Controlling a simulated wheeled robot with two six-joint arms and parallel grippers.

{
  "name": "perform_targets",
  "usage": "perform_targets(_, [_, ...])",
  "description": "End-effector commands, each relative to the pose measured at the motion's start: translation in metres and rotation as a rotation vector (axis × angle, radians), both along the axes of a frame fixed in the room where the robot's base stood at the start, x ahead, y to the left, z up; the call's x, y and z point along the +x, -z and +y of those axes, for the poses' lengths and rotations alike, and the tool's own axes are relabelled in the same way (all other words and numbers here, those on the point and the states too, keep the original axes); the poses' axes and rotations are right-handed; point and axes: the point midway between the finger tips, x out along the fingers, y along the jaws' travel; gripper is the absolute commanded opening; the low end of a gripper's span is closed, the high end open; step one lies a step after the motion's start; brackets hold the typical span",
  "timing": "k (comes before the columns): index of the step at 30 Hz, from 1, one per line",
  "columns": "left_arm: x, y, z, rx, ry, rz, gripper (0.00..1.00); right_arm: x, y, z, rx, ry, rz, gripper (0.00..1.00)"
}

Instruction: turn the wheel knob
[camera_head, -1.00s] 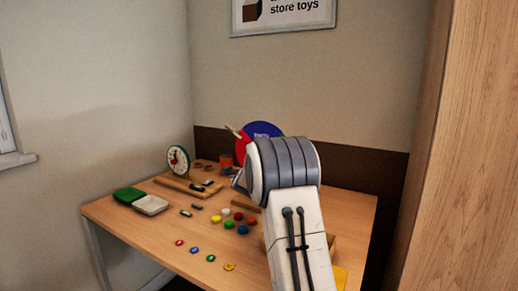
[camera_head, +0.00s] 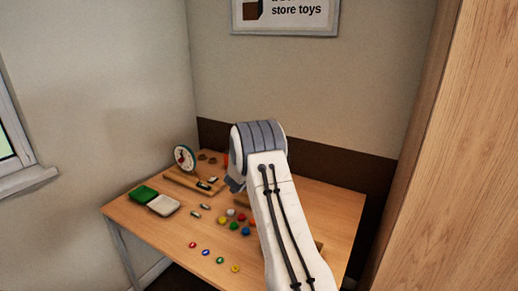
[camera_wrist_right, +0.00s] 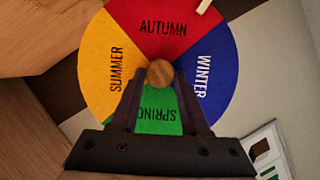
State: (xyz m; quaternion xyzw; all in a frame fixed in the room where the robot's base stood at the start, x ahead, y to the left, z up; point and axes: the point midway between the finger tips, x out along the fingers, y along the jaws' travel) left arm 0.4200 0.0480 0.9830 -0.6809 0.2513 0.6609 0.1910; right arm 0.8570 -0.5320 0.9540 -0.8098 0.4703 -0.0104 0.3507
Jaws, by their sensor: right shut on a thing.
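The season wheel (camera_wrist_right: 190,40) fills the middle of the right wrist view, with yellow SUMMER, red AUTUMN, blue WINTER and green SPRING sectors. Its round wooden knob (camera_wrist_right: 159,72) is at the centre. My right gripper (camera_wrist_right: 160,78) is shut on the knob, one dark finger on each side. Part of the green sector shows between the fingers. A pale stick (camera_wrist_right: 204,5) shows at the wheel's top edge, near the right end of the red sector. In the head view, my right arm hides the wheel and gripper. My left gripper is not in view.
On the table (camera_head: 325,215) stand a clock (camera_head: 184,158), a green and white open case (camera_head: 162,205), several coloured pieces (camera_head: 234,226) and several small rings (camera_head: 206,252). A tall wooden panel (camera_head: 440,150) rises at the right. The table's right part looks mostly clear.

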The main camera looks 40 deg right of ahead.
Motion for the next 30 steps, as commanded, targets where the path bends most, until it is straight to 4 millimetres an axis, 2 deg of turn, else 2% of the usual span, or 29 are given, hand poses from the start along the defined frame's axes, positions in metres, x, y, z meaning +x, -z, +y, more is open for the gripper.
perform_targets(1, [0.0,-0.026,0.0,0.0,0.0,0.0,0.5,0.001,-0.011,0.002,-0.015,-0.003,0.047,0.0])
perform_targets(3, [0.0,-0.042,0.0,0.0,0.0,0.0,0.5,0.002,-0.01,0.002,-0.039,-0.003,0.108,0.0])
perform_targets(9, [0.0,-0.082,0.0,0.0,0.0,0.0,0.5,0.004,-0.009,0.003,-0.112,-0.002,0.281,0.0])
perform_targets(15, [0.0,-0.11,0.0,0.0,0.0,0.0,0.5,0.005,-0.007,0.003,-0.185,-0.001,0.453,0.0])
perform_targets(22, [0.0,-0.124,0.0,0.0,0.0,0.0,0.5,0.007,-0.002,0.004,-0.269,0.0,0.653,0.0])
perform_targets(30, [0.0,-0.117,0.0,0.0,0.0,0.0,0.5,0.01,0.002,0.004,-0.368,0.001,0.888,0.0])
